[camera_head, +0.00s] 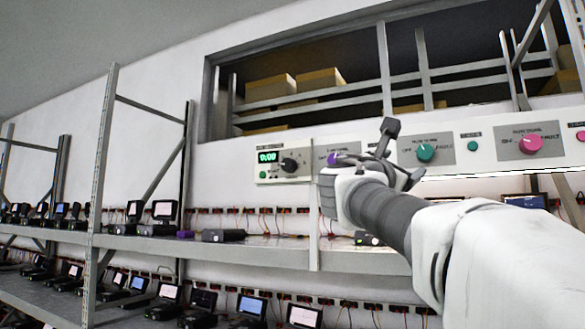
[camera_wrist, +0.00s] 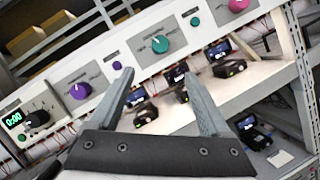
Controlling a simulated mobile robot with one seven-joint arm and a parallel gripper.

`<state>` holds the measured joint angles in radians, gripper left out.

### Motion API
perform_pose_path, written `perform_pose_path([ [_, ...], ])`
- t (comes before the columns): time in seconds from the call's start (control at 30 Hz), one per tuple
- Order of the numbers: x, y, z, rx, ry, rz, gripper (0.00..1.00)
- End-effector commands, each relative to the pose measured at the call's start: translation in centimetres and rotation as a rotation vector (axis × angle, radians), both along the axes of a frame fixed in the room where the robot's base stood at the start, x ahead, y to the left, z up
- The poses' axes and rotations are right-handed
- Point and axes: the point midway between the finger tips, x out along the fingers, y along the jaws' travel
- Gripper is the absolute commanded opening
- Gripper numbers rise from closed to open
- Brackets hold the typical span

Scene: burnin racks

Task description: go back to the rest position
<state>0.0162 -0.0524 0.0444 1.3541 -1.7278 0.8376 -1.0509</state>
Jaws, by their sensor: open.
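My gripper (camera_head: 392,155) is raised in front of the control panel (camera_head: 460,155), with my white arm coming in from the lower right. In the wrist view, my gripper (camera_wrist: 163,100) has its two fingers spread apart with nothing between them. Its tips are near the panel, below a teal knob (camera_wrist: 160,43) and to the right of a purple knob (camera_wrist: 80,90). In the head view the gripper partly covers the purple knob (camera_head: 335,159). I cannot tell whether a finger touches the panel.
A timer box (camera_head: 283,161) reads 0:00. A pink knob (camera_head: 530,144) is at the right. Shelves (camera_head: 260,250) below hold several small devices with screens. A metal upright (camera_head: 100,170) stands at the left. Cardboard boxes (camera_head: 270,88) sit behind the wall opening.

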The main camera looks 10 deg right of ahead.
Motion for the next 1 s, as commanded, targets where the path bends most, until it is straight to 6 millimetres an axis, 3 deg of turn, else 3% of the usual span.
perform_pose_path([
  [0.33, 0.0, 0.0, -0.1, 0.005, 0.000, 0.001, 0.81],
  [0.47, -0.6, -0.2, -1.9, 0.094, -0.010, 0.025, 0.81],
  [0.57, -1.6, -0.4, -5.6, 0.265, -0.029, 0.061, 0.81],
  [0.77, -5.5, 0.4, -16.4, 0.758, -0.097, 0.092, 0.81],
  [1.0, -11.9, 3.9, -29.7, 1.358, -0.206, -0.015, 0.81],
])
